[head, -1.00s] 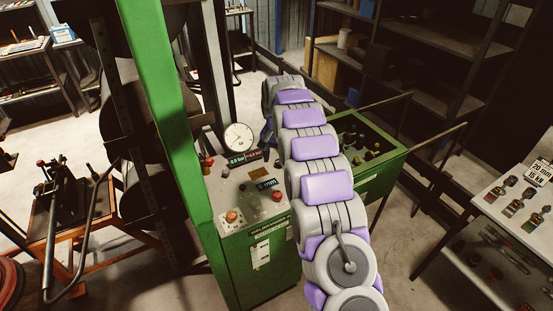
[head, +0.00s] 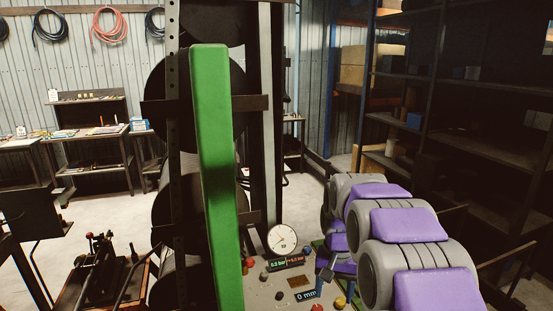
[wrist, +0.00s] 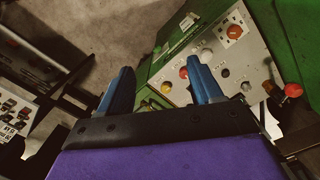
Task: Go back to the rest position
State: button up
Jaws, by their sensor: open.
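My gripper (wrist: 160,80) is open and empty in the wrist view, its two blue fingers apart. It hangs close to the control panel (wrist: 215,68) of the green crimper, which shows red, yellow and black knobs beyond the fingers. In the head view my grey and purple arm fills the lower right and hides part of the machine. A blue finger shows at the panel's right side near the 0 mm display (head: 306,296). The round pressure gauge (head: 282,240) stands at the panel's back. The crimper's green post (head: 215,170) rises left of it.
Dark shelves (head: 455,120) stand at the right. Black hose reels (head: 180,100) are behind the green post. Workbenches (head: 85,145) stand along the left back wall, under hanging hoses (head: 110,27). A lever tool stand (head: 100,265) is at lower left. Some floor is clear between.

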jog(key=s+f+n+b, duration=0.1)
jog(key=s+f, duration=0.1)
jog(key=s, duration=1.6)
jog(key=s+f+n+g+b, duration=0.1)
jog(key=s+f+n+b, duration=0.1)
jog(key=s, duration=1.6)
